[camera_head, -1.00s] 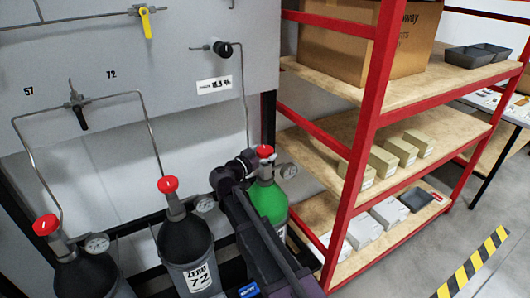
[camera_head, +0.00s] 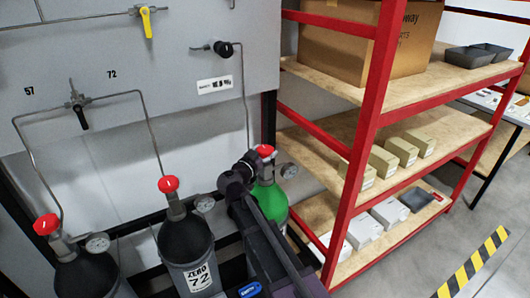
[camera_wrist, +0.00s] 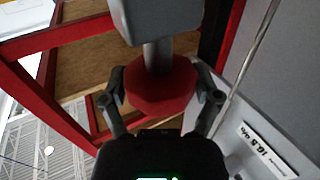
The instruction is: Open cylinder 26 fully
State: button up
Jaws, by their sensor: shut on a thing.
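A green cylinder (camera_head: 270,201) stands behind my arm at the right end of the row. Its number is not readable here. Its red valve knob (camera_head: 265,151) shows at the top, with a gauge (camera_head: 288,170) to the right. My gripper (camera_head: 252,164) is at this knob, its fingers partly hidden by my own wrist. In the wrist view, my gripper (camera_wrist: 160,86) has a finger on each side of the red knob (camera_wrist: 161,92) and is shut on it. How far the valve is turned cannot be told.
Dark cylinder 72 (camera_head: 187,243) with a red knob (camera_head: 168,185) stands left of my arm. Another dark cylinder (camera_head: 85,277) is further left. A red-framed shelf (camera_head: 367,115) stands close on the right. Thin pipes (camera_head: 149,125) run up the grey panel (camera_head: 190,90).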

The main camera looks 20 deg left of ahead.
jog(key=n+y, duration=0.2)
jog(key=y, duration=0.1)
jog(key=shift+y, duration=0.3)
jog(key=shift+n+y, duration=1)
jog(key=shift+y, duration=0.3)
jog(key=shift+a+y, duration=0.1)
jog(key=shift+y, duration=0.2)
jog(key=o, duration=0.9)
jog(key=shift+w, duration=0.1)
jog(key=shift+o, duration=0.2)
jog(key=s+d, duration=0.2)
jog(key=s, duration=1)
